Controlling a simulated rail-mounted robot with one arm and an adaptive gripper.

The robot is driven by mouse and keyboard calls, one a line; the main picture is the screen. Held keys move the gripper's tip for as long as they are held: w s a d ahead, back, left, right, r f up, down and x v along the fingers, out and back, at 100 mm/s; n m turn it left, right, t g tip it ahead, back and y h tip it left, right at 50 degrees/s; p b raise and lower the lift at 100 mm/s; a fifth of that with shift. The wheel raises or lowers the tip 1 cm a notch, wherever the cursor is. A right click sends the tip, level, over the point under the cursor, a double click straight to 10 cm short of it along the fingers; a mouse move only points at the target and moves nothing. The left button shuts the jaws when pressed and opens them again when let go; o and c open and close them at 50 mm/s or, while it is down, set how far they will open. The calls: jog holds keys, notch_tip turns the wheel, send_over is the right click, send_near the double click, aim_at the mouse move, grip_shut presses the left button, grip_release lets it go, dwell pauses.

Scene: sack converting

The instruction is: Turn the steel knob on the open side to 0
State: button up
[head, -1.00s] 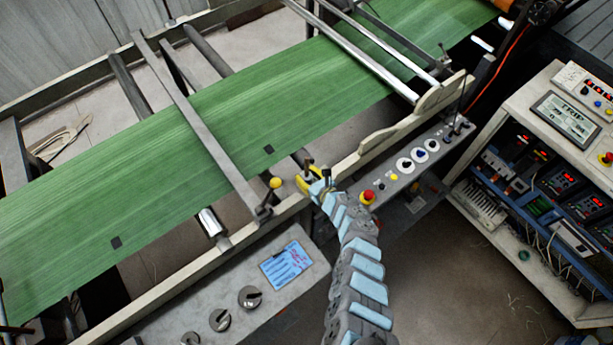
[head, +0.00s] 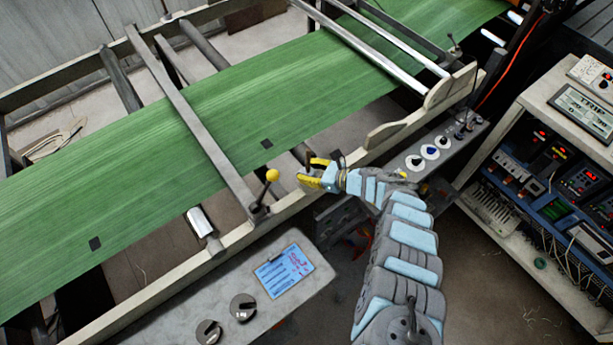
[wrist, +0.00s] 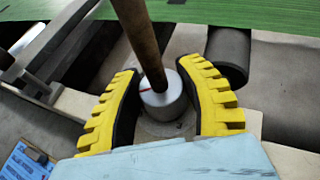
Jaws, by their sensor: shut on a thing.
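The steel knob (wrist: 162,100) shows in the wrist view as a pale, short cylinder with a thin red mark on its top edge. A brown rod (wrist: 142,40) rises over it toward the top of the picture. The yellow ribbed fingers of my gripper (wrist: 162,106) stand on both sides of the knob, shut on it. In the head view my gripper (head: 311,173) is at the machine's near side rail, beside the green web, and the knob is hidden there by the fingers. No scale or 0 is readable.
A yellow-ball lever (head: 272,175) stands close left of my gripper. A grey panel (head: 190,318) with dark knobs and a blue sheet (head: 285,270) lies below. The green web (head: 230,110) runs behind. A control cabinet (head: 545,130) stands at the right.

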jog(key=shift+d+f+n+g+b, duration=0.1)
jog(key=shift+n+g+b, duration=0.35)
jog(key=shift+b, duration=0.55)
dwell(0.8)
jog(key=o, duration=1.2)
jog(key=shift+s+d, duration=0.1)
jog(key=v, duration=1.2)
jog(key=shift+f, duration=0.1)
